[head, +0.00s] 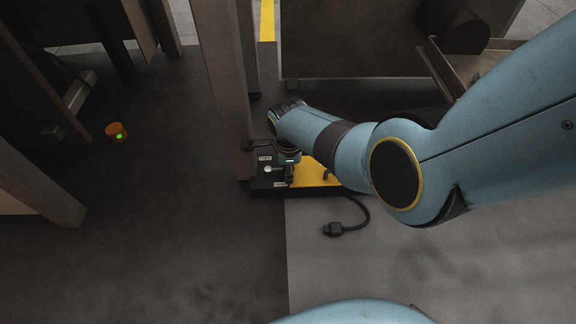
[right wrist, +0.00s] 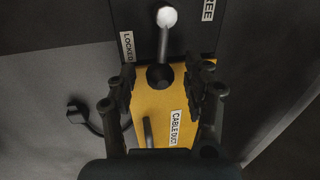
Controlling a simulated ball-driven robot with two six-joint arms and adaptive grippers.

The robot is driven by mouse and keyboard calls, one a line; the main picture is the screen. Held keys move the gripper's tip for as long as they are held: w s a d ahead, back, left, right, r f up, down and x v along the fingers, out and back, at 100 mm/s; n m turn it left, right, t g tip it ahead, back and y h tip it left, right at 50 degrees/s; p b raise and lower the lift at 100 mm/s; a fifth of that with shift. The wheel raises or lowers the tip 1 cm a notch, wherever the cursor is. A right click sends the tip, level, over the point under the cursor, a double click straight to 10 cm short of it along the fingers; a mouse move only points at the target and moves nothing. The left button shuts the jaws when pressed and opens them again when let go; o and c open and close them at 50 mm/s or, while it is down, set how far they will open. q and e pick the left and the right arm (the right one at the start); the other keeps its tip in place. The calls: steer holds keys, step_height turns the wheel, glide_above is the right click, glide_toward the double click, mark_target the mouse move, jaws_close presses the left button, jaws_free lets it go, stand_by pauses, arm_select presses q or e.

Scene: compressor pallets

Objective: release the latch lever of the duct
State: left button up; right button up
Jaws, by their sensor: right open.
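The cable duct (head: 318,174) is a yellow low cover with a black end, on the floor beside a post. In the right wrist view the yellow cover (right wrist: 152,108) bears a CABLE DUCT label. The knob lies between the LOCKED label at left and the FREE label at right. In the head view the white knob (head: 268,169) shows on the black end. My right gripper (right wrist: 164,76) is open, its fingers either side of the pivot, not closed on the rod.
A tall post (head: 225,80) stands close to the left of the duct. A black cable with a plug (head: 333,229) lies on the floor in front. An orange device with a green light (head: 116,132) sits at left. The floor between is clear.

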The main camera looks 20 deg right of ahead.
steer(key=shift+c, duration=0.3)
jaws_close()
